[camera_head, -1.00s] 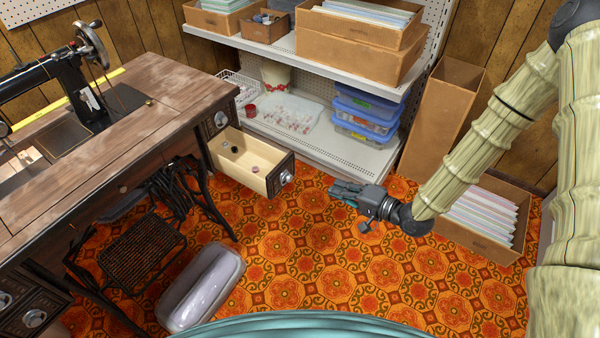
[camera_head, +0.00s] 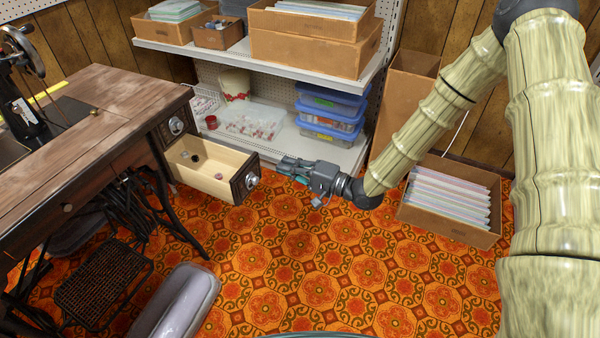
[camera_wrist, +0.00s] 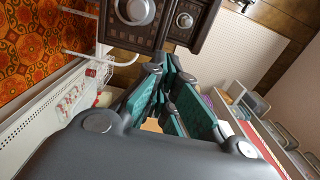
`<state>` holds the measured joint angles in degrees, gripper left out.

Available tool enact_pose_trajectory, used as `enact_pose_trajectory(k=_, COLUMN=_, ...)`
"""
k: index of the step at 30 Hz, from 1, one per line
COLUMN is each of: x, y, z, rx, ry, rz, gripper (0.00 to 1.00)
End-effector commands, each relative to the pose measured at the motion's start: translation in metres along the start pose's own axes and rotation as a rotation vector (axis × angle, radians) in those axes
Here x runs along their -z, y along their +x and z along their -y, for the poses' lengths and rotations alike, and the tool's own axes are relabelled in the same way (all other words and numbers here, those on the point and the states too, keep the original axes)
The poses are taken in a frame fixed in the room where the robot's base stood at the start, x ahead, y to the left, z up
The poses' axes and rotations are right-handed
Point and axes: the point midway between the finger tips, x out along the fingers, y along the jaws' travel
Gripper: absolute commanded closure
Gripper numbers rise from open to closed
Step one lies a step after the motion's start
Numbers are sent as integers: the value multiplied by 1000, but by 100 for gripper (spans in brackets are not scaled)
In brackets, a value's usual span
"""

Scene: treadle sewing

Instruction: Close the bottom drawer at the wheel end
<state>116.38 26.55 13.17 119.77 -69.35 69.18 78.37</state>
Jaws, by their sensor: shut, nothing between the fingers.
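The open drawer (camera_head: 222,158) sticks out from the right end of the sewing table, below a shut drawer front (camera_head: 172,128). It has pale wooden sides, a dark carved front and a round metal knob (camera_head: 252,180). A few small spools lie inside. My gripper (camera_head: 283,163) is shut and empty, just right of the drawer front and apart from it. In the wrist view, the fingers (camera_wrist: 168,92) point toward the dark drawer fronts, with a large knob (camera_wrist: 136,10) at the top. The hand hides part of the lower view.
The sewing table (camera_head: 90,115) with its iron treadle (camera_head: 105,285) stands at left. A shelf unit (camera_head: 255,50) with boxes and blue bins (camera_head: 330,115) is behind the gripper. A box of papers (camera_head: 450,230) stands at right. A grey padded seat (camera_head: 180,305) is in front. Patterned floor lies clear between.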

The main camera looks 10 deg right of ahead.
Motion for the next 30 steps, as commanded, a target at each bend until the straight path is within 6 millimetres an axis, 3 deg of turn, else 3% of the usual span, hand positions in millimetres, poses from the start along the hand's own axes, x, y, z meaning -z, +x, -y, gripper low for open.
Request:
enact_pose_trajectory(k=6, x=-1, y=37, z=-2, rx=-1, ry=-1, rz=3, gripper=100)
enact_pose_trajectory(k=13, x=0, y=63, z=-2, rx=0, ry=-1, rz=1, gripper=100)
enact_pose_trajectory(k=30, x=0, y=72, z=0, rx=0, ry=0, rz=-1, gripper=100)
